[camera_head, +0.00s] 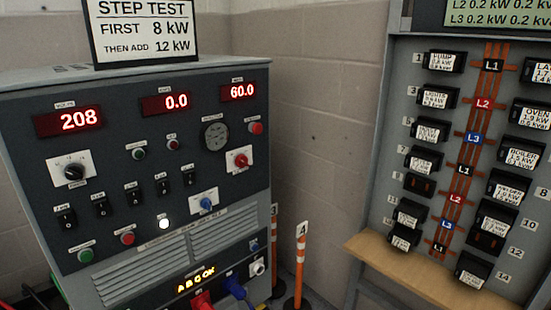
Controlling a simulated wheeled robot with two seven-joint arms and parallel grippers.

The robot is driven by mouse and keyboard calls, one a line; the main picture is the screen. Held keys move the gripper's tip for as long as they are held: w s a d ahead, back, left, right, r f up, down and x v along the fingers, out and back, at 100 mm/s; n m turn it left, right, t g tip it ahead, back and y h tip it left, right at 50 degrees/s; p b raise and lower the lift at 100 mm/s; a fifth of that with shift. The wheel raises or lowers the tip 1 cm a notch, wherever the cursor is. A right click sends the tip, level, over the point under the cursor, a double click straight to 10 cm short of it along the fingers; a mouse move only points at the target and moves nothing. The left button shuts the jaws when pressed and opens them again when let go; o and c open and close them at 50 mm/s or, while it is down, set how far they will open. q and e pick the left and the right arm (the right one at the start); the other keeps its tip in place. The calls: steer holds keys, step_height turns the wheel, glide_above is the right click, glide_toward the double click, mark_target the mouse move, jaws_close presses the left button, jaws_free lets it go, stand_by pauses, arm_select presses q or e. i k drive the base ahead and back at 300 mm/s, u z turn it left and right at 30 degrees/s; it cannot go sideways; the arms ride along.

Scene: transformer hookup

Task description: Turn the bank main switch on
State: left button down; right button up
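The grey load bank cabinet (110,155) fills the left of the head view. Its red displays read 208, 0.0 and 60.0. A red rotary handle (241,160) on a white plate is at the right, and a blue one (207,204) is lower down. A black selector knob (73,172) is at the left. Several black rocker switches (133,195) form a slanting row. The small labels are too blurred to tell which control is the bank main switch or its position. A white lamp (164,224) is lit. Neither gripper is in view.
A step test sign (146,28) stands on the cabinet. Red and blue plugs (235,288) are at its lower front. An orange-and-white post (300,262) stands to the right. A breaker panel (395,130) with a wooden shelf (400,268) is at the right.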

mark_target(241, 161)
steer(key=u, duration=0.15)
steer(key=i, duration=0.8)
steer(key=u, duration=0.55)
